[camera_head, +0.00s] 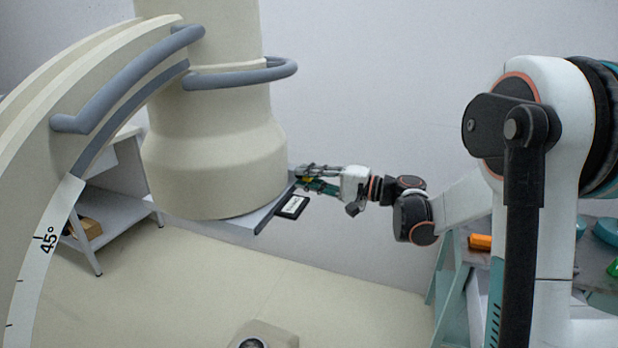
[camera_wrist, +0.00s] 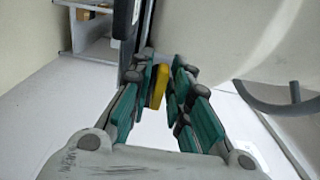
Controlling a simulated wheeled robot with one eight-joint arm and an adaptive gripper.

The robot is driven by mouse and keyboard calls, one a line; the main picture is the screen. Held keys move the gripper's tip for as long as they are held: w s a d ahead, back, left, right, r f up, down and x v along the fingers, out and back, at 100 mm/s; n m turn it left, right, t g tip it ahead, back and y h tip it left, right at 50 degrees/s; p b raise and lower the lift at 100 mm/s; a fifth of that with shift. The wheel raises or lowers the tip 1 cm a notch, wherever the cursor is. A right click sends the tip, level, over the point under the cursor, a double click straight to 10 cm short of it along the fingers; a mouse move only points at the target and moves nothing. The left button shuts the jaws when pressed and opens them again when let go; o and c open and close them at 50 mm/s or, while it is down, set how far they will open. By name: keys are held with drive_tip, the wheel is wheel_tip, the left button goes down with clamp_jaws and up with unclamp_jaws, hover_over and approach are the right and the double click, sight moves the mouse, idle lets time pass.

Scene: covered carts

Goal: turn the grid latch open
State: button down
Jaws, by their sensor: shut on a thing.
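The grid latch is a small yellow piece (camera_wrist: 159,86) between my gripper's fingers in the wrist view. A bit of yellow also shows at the fingertips in the head view (camera_head: 306,180). My gripper (camera_head: 308,178) reaches in from the right to the edge of the flat grey grid plate (camera_head: 262,216) under the large cream housing. In the wrist view the green-and-grey fingers (camera_wrist: 161,76) stand on both sides of the latch and are shut on it. The fingers partly hide the latch, and its exact turn angle cannot be told.
The cream housing (camera_head: 210,160) with grey rail handles (camera_head: 240,78) hangs right above the plate. A dark labelled card (camera_head: 293,207) is at the plate's edge. A curved arm with a 45° scale (camera_head: 48,240) stands left. A teal-framed table (camera_head: 450,262) is at right.

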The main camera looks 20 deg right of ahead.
idle(0.3)
drive_tip(key=c, duration=1.7)
unclamp_jaws()
drive_tip(key=shift+s, duration=0.1)
drive_tip(key=v, duration=1.1)
drive_tip(key=shift+s+d, duration=0.2)
drive_tip(key=shift+d, duration=0.15)
